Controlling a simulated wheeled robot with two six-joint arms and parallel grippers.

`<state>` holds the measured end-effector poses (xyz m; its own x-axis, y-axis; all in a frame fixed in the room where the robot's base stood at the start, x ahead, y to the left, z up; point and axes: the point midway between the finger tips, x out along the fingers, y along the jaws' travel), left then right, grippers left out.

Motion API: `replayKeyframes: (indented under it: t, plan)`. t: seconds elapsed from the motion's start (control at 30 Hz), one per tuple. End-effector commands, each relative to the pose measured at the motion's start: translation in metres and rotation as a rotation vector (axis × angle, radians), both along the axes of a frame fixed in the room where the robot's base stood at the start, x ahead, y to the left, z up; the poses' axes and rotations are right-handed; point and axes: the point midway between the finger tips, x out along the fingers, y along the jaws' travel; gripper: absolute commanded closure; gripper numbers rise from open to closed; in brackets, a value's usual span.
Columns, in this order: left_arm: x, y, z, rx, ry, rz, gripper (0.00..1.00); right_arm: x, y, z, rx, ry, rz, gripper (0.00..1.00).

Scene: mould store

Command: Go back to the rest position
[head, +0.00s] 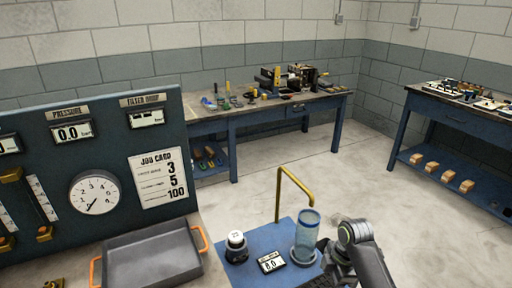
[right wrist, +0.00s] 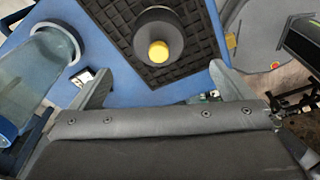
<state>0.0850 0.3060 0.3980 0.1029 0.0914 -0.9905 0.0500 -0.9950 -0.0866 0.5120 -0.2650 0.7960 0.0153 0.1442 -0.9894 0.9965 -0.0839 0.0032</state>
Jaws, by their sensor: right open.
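My right gripper (right wrist: 160,85) is open and empty, with its two fingers spread wide in the right wrist view. In the head view my right arm comes in at the lower right, and its gripper (head: 334,262) is just right of a clear blue-tinted cylinder (head: 307,236). That cylinder also shows at the left of the right wrist view (right wrist: 35,80). Beyond the fingertips in that view, a dark round object with a yellow knob (right wrist: 158,50) is over a black ribbed mat (right wrist: 195,48). I see no object between the fingers. My left gripper is not in view.
A blue bench top (head: 262,234) holds a white-topped jar (head: 236,248), a small display (head: 271,262) and a bent brass pipe (head: 294,172). A grey tray (head: 152,262) and a gauge panel (head: 120,165) stand left. Blue workbenches line the back and right; open floor lies between.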

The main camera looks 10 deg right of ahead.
Motion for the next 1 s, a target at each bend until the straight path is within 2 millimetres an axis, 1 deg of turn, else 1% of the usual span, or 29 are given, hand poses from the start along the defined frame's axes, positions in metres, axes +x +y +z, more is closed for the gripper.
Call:
replayKeyframes:
  t: [0.07,0.17,0.3,0.43,0.6,0.7,0.8,1.0]
  plan:
    - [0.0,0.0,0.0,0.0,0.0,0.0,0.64,-0.014,-0.002,-0.01,-0.008,0.0,-0.061,0.0]
    - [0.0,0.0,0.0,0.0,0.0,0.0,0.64,-0.041,-0.004,-0.023,-0.021,-0.011,-0.199,0.0]
    - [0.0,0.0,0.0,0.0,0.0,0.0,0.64,-0.087,-0.01,-0.038,-0.039,-0.041,-0.452,0.0]
    - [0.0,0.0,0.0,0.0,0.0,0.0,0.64,-0.132,-0.015,-0.042,-0.044,-0.075,-0.693,0.0]
    - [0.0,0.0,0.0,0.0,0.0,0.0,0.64,-0.187,-0.023,-0.035,-0.037,-0.13,-1.002,0.0]
    - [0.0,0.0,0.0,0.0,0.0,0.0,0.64,-0.212,-0.027,-0.027,-0.028,-0.16,-1.147,0.0]
    - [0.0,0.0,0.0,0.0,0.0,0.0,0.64,-0.231,-0.03,-0.018,-0.016,-0.186,-1.263,0.0]
    - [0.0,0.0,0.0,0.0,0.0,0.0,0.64,-0.263,-0.036,0.0,0.005,-0.233,-1.454,0.0]
